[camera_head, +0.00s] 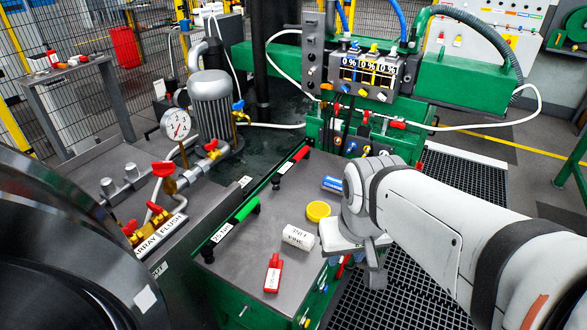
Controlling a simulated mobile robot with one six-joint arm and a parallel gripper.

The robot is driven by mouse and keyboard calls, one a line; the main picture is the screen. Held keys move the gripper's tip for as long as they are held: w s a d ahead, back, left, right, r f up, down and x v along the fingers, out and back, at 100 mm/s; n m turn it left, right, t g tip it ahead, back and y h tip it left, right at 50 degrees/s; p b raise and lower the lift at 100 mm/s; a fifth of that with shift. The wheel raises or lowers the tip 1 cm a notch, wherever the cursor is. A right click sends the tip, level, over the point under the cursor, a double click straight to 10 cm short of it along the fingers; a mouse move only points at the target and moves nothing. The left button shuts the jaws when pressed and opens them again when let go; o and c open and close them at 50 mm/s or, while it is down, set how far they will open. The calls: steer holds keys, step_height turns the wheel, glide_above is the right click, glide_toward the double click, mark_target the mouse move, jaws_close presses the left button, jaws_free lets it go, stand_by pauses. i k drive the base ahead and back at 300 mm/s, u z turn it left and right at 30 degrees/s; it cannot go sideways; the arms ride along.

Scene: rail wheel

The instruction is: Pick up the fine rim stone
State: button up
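A white stone-like piece (298,238) with dark lettering lies on the grey bench top, left of my gripper. Its lettering is small and seems to include "FINE", so it looks like the fine rim stone. My gripper (372,272) is at the right edge of the bench, pointing down, apart from the white piece. One dark finger shows below its pale body; I cannot tell whether it is open or shut. I see nothing held in it.
A green-handled tool (240,214) lies along the bench's left edge. Free bench surface (235,272) lies left of the bottle.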

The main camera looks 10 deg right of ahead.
mark_target(302, 240)
steer(key=u, duration=1.4)
steer(key=k, duration=1.05)
steer(key=z, duration=0.75)
steer(key=i, duration=1)
